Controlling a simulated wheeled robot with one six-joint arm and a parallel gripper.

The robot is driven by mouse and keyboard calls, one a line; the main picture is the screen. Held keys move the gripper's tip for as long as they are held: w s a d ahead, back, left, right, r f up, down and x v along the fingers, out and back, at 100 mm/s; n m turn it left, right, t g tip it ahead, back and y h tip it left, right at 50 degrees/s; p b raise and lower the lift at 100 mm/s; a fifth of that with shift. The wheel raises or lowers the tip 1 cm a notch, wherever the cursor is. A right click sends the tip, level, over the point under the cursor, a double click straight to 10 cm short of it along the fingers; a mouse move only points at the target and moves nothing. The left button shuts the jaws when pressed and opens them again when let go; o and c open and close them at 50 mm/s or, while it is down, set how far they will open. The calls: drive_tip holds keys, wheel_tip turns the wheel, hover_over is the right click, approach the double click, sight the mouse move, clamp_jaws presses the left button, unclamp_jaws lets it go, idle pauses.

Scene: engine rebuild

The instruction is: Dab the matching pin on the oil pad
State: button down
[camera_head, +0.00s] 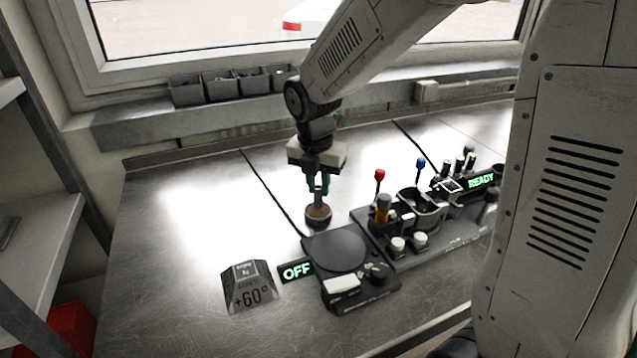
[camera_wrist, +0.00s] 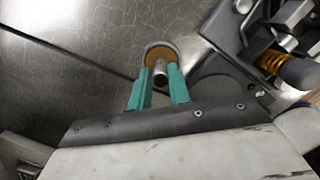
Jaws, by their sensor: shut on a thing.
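My gripper (camera_head: 318,186) has teal fingers and is shut on a short grey metal pin (camera_wrist: 160,74). In the head view it is just above a small round cup with a brown pad (camera_head: 319,211), seemingly the oil pad. The wrist view shows the brown pad in its grey rim (camera_wrist: 161,48) beyond the fingertips. The pin's end overlaps the pad's near edge there; I cannot tell whether they touch.
A black round plate (camera_head: 336,247) with a lit OFF sign (camera_head: 297,271) stands in front of the cup, beside a +60° block (camera_head: 250,287). To the right is a rack with a red-knobbed rod (camera_head: 379,175), a blue-knobbed rod (camera_head: 420,163) and a READY display (camera_head: 481,181).

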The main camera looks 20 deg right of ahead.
sight(318, 187)
drive_tip(key=shift+f, duration=0.95)
idle(1.2)
drive_tip(key=shift+r, duration=3.55)
